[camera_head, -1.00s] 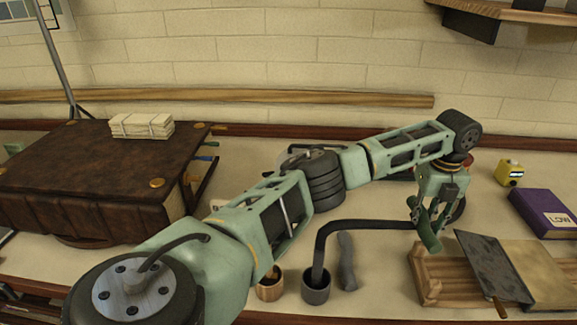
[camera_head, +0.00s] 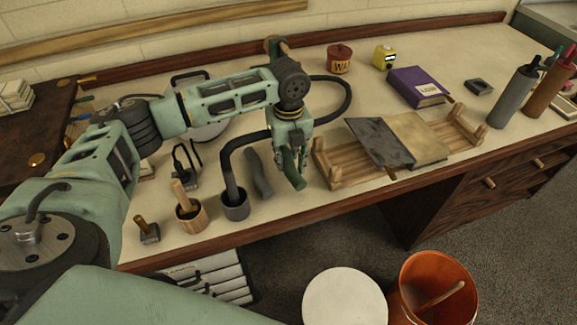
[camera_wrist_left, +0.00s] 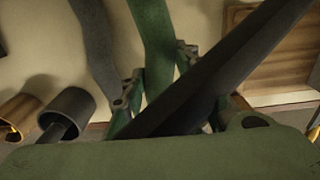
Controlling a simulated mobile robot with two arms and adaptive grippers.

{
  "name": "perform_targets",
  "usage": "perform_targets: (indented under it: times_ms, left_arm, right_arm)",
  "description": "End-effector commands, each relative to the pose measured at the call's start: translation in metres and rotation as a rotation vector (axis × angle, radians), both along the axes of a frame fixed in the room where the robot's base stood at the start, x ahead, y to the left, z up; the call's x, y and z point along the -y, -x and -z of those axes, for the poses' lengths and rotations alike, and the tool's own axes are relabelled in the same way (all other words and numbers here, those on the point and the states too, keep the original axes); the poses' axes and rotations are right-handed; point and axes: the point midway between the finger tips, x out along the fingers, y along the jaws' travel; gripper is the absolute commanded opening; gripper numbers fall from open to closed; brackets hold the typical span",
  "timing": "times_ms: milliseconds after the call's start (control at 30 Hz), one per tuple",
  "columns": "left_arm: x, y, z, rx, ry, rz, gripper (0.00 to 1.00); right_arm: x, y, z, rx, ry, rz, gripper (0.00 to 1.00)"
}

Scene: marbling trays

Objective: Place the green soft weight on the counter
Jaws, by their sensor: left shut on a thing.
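The green soft weight (camera_head: 291,170) is a long dark green strip in the fingers of my left gripper (camera_head: 297,168). It hangs over the counter (camera_head: 330,110), just left of the wooden rack; I cannot tell whether its lower end touches the counter. In the left wrist view the weight (camera_wrist_left: 153,35) runs up between the two fingers of my left gripper (camera_wrist_left: 157,78). A dark bar crosses in front and hides part of the grip. My right gripper is not in view.
A grey weight (camera_head: 259,174) lies left of the gripper, beside a dark cup (camera_head: 236,208) with a bent black tube. A wooden rack (camera_head: 340,170) with two panels stands to the right. A purple book (camera_head: 418,86) and yellow device (camera_head: 384,57) sit behind.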

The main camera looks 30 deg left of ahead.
Motion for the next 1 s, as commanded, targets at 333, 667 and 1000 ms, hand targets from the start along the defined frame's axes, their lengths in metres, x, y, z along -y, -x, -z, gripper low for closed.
perform_targets:
  times_ms: [333,667,1000]
  left_arm:
    - [0.001,0.000,0.038,0.002,0.001,0.002,0.00]
    - [0.000,0.000,0.042,0.000,0.000,0.002,0.28]
    - [0.000,0.000,0.041,0.001,-0.001,0.002,0.47]
  right_arm:
    - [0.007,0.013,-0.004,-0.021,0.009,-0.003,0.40]
    - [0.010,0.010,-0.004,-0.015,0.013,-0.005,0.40]
    - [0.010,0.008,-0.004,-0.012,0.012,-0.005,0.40]
